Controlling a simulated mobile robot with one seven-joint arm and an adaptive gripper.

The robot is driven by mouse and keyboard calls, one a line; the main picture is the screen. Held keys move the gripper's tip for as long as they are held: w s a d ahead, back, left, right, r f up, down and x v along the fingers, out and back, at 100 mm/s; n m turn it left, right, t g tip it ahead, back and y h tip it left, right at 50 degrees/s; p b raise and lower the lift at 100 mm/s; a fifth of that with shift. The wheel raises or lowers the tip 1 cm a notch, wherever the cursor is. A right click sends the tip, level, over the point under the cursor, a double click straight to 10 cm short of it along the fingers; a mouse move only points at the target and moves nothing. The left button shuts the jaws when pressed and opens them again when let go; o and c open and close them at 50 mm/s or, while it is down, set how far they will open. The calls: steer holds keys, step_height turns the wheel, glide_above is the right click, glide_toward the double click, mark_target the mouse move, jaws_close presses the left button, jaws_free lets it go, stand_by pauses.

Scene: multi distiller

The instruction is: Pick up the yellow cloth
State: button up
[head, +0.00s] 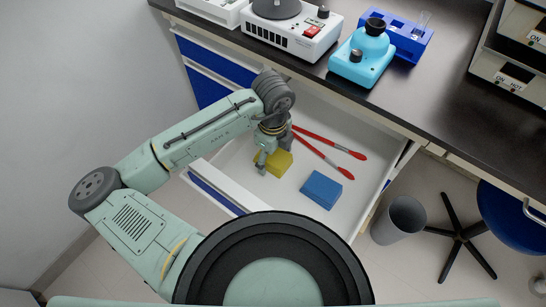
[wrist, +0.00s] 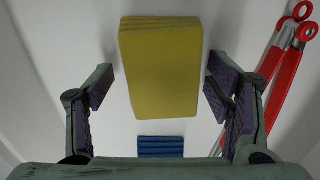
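The yellow cloth (head: 274,163) is a thick, folded block lying on the white floor of an open drawer (head: 235,162). In the wrist view the yellow cloth (wrist: 160,65) lies ahead of and between my two fingers, with a gap on each side. My gripper (head: 264,160) reaches down into the drawer over the cloth's left part and hides some of it in the head view. In the wrist view my gripper (wrist: 157,88) is open and empty, its dark pads apart.
A folded blue cloth (head: 321,190) lies in the drawer to the right. Red-handled tongs (head: 325,153) lie beside the yellow cloth. The drawer's front wall and the dark countertop (head: 425,90) bound the space. A grey bin (head: 400,219) stands on the floor.

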mark_target(273, 156)
steer(key=c, duration=0.9)
steer(key=shift+r, duration=0.1)
steer(key=shift+c, duration=0.2)
step_height(273, 156, up, 10)
steer(key=shift+f+b, duration=0.1)
steer(key=shift+b, duration=0.2)
